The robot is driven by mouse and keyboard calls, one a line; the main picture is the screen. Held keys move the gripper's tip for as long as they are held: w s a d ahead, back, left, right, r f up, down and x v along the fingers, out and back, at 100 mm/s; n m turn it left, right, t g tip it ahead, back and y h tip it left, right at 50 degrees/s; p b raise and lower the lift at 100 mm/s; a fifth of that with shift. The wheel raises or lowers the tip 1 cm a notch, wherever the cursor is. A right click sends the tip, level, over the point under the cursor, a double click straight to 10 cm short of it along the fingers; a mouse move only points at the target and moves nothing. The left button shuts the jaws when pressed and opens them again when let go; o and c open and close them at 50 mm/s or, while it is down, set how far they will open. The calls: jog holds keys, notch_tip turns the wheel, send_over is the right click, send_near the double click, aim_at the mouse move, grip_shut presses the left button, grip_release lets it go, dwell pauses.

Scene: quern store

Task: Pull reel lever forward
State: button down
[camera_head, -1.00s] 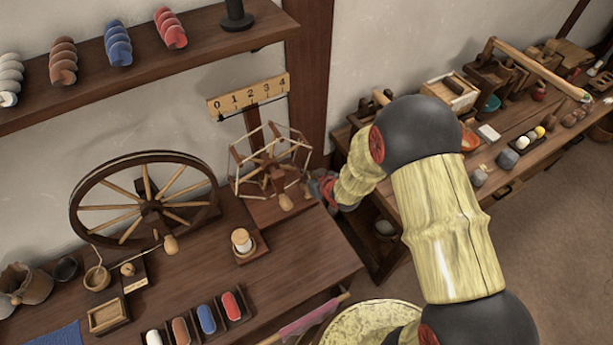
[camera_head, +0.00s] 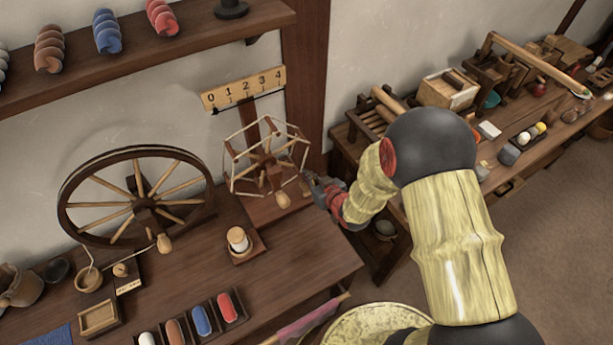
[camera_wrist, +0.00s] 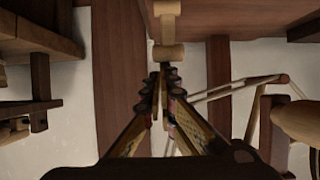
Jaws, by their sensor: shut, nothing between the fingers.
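The reel (camera_head: 262,166) is a pale spoked wooden frame on a dark stand at the right end of the near bench, with a rounded wooden knob (camera_head: 283,200) low at its front. My gripper (camera_head: 312,180) is just right of the reel; its fingertips are small and partly unclear there. In the wrist view my gripper (camera_wrist: 166,72) is shut and empty. A pale T-shaped wooden piece (camera_wrist: 167,53), which looks like the lever, lies right beyond the fingertips; whether they touch it I cannot tell. Reel bars (camera_wrist: 240,85) show at the right.
A numbered board (camera_head: 245,90) stands behind the reel. A spinning wheel (camera_head: 137,198) and a small spool holder (camera_head: 240,243) are to its left. A side bench (camera_head: 515,165) with boxes and tools is right of my arm. A dark post (camera_wrist: 119,70) rises close by.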

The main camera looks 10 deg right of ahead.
jog(key=shift+s+d+f, duration=0.1)
jog(key=shift+s+d, duration=0.1)
jog(key=shift+s, duration=0.3)
jog(key=shift+s+d+f, duration=0.1)
jog(key=shift+s+d, duration=0.1)
jog(key=shift+s, duration=0.3)
jog(key=shift+s+d+f, duration=0.15)
jog(key=shift+s, duration=0.35)
jog(key=shift+s+d+f, duration=0.2)
jog(key=shift+s, duration=0.25)
jog(key=shift+s+d+f, duration=0.15)
jog(key=shift+s, duration=0.45)
jog(key=shift+s+d+r, duration=0.15)
jog(key=shift+d+r, duration=0.05)
jog(key=shift+r, duration=0.4)
